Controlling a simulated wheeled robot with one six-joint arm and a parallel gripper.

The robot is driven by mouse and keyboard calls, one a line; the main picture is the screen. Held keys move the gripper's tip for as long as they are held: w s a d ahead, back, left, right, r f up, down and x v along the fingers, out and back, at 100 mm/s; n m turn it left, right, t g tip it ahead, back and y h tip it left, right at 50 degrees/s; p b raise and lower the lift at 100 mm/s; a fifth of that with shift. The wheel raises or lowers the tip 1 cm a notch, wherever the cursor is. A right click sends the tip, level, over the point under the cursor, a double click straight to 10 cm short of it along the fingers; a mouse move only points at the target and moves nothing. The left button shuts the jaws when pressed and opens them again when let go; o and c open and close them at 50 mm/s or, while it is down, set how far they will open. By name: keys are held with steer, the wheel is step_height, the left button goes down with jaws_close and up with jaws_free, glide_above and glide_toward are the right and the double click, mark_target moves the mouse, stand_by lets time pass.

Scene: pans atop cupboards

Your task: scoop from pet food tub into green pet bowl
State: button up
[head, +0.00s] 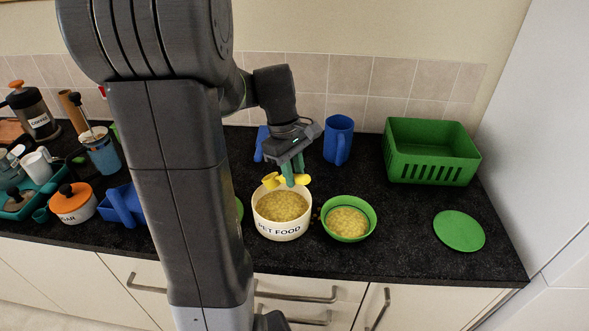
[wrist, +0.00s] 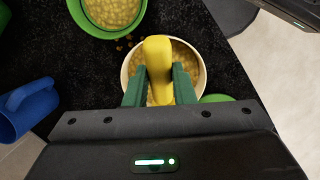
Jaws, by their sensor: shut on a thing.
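The pet food tub (head: 283,230) is a cream round tub with lettering, full of yellow-brown pellets, on the dark worktop. The green pet bowl (head: 348,219) stands just right of it and holds a good amount of the same pellets; it also shows in the wrist view (wrist: 87,28). My gripper (head: 292,172) is above the back of the tub, shut on a yellow scoop (head: 270,181). In the wrist view the scoop (wrist: 158,70) sits between the green fingers over the tub (wrist: 203,75). Whether the scoop holds pellets is hidden.
A few loose pellets (wrist: 122,44) lie between tub and bowl. Blue mugs (head: 339,138) stand behind, a green basket (head: 433,152) at back right, a green lid (head: 459,230) at right. An orange-lidded sugar pot (head: 73,204) and other kitchenware crowd the left.

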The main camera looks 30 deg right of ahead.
mark_target(304, 186)
steer(key=shift+w+f+b, duration=0.1)
steer(key=shift+f+b, duration=2.75)
steer(key=shift+f, duration=1.95)
steer(key=p+v, duration=0.3)
steer(key=s+p+v, duration=0.1)
steer(key=p+v, duration=0.1)
steer(key=v, duration=0.1)
steer(key=s+p+v, duration=0.1)
steer(key=p+v, duration=0.2)
steer(key=shift+d+r+p, duration=0.2)
steer(key=shift+d+p, duration=0.15)
steer(key=shift+s+d+f+t+b, duration=0.1)
steer(key=shift+s+f+t+b, duration=0.05)
steer(key=shift+f+t+b, duration=0.2)
steer(key=s+t+b, duration=0.1)
steer(key=s+d+f+t+y+b, duration=0.1)
steer(key=t, duration=0.1)
steer(key=shift+s+d+f+y+b, duration=0.1)
steer(key=shift+s+f+y+b, duration=0.15)
steer(key=shift+s+y+b, duration=0.05)
steer(key=b, duration=0.1)
steer(key=s+t+b, duration=0.1)
steer(key=t+y, duration=0.1)
steer(key=shift+s+d+f+t+b, duration=0.25)
steer(key=shift+s+d+f+b, duration=0.05)
steer(key=shift+b, duration=0.1)
